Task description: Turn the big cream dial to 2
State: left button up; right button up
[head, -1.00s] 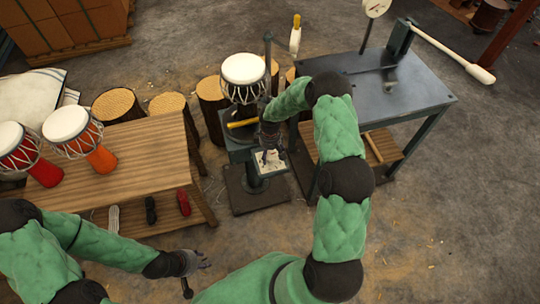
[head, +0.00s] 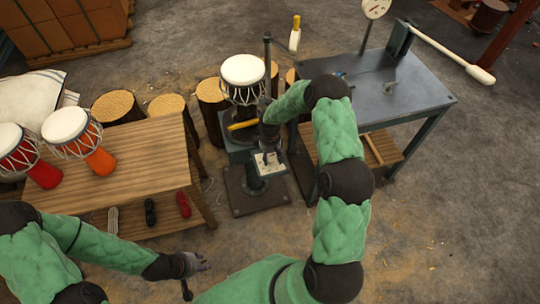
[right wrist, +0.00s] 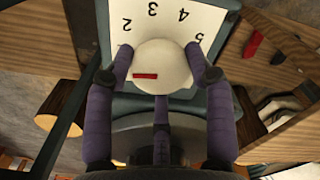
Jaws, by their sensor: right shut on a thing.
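The big cream dial (right wrist: 172,55) is round, with a red mark on its face. It sits in front of a white plate (right wrist: 112,12) bearing 2, 3, 4 and 5. In the right wrist view the red mark lies left of the dial's centre, lower than the 2. My right gripper (right wrist: 160,62) is shut on the dial, fingers on both sides. In the head view my right gripper (head: 268,137) is over the stand, by the white plate (head: 262,168); I cannot make out the dial there. My left gripper (head: 193,264) is low and apart from everything; its finger opening is unclear.
A white-topped drum (head: 244,72) stands on the stand behind my right gripper. Log stools stand behind. Floor at lower right is clear.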

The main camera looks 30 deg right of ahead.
aim_at(270, 156)
jog(key=m+b, duration=0.1)
jog(key=m, duration=0.2)
jog(key=shift+f, duration=0.1)
jog(key=shift+m+b, duration=0.95)
jog(key=shift+m, duration=1.15)
jog(key=o, duration=1.2)
notch_tip(270, 156, up, 12)
jog(key=shift+r, duration=0.1)
